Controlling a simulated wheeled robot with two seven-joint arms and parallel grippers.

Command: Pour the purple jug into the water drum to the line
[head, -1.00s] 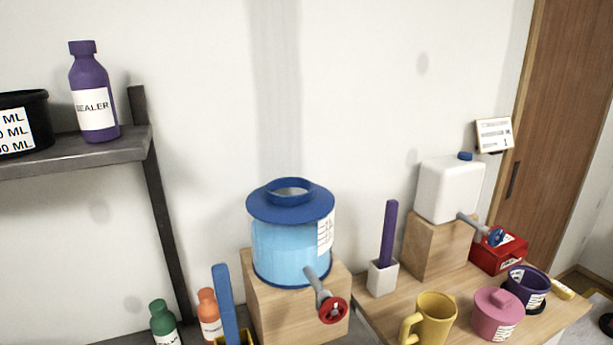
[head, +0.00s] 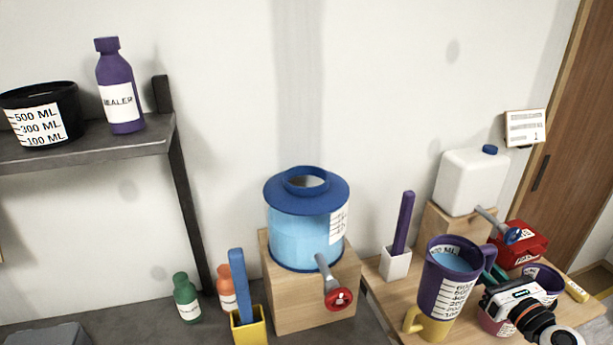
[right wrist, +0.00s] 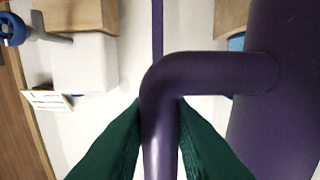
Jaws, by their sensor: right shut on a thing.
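The purple jug (head: 447,287) is upright in the head view, with a white scale label and blue liquid near its top. My right gripper (head: 492,277) is shut on the jug's handle, which also shows between the green fingers in the right wrist view (right wrist: 160,118). The jug is in front of the yellow mug and hides its upper part. The water drum (head: 305,238) is light blue with a blue funnel-shaped top (head: 285,200), a scale label and a red tap. It stands on a wooden block left of the jug, apart from it. My left gripper is not in view.
A purple stick (head: 403,222) stands in a white holder between drum and jug. A white canister (head: 470,182) on a wooden block is behind the jug. The yellow mug (head: 430,328) and a red box (head: 522,243) are nearby. A shelf (head: 90,150) is at the left.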

